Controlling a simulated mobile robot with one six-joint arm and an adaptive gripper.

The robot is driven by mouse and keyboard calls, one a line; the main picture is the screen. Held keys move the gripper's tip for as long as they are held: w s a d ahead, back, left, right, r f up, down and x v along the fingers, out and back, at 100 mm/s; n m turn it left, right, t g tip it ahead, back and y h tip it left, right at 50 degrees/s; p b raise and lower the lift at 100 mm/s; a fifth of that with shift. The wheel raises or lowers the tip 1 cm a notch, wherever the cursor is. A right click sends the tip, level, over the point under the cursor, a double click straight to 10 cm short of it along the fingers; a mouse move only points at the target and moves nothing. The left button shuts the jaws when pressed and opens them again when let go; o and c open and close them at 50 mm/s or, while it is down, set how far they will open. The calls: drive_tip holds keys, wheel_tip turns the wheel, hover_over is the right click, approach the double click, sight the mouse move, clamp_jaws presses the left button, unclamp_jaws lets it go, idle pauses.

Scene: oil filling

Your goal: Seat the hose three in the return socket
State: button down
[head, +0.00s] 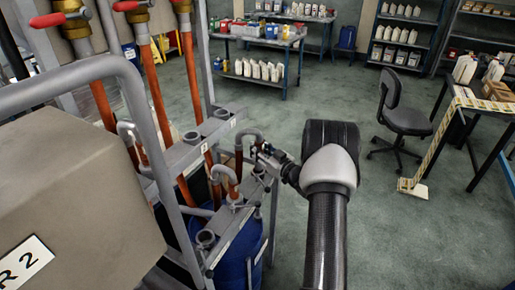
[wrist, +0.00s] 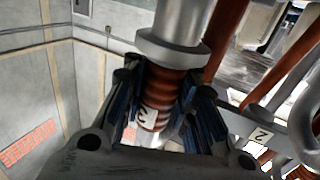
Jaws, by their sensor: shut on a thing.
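My gripper (head: 261,158) is closed around a hose beside the slanted metal rack. In the wrist view my gripper (wrist: 165,110) has both dark fingers on the ribbed red-brown hose (wrist: 174,85), below its grey metal collar (wrist: 172,50). The hose carries a white number tag (wrist: 148,118), turned sideways and hard to read. In the head view a grey hooked pipe end (head: 249,134) stands just beside the fingers. I cannot tell which is the return socket.
A second hooked pipe (head: 222,171) with an orange hose stands close left of my gripper. A blue drum (head: 238,250) is below the rack. Orange hoses with red-handled valves and a grey tube frame (head: 150,110) crowd the left. Open floor (head: 410,235) lies right.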

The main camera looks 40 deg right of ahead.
drive_tip(key=shift+w+r+b, duration=0.1)
drive_tip(key=shift+w+b, duration=0.2)
drive_tip(key=shift+w, duration=0.05)
idle(0.4)
drive_tip(key=shift+s, duration=0.1)
idle(0.8)
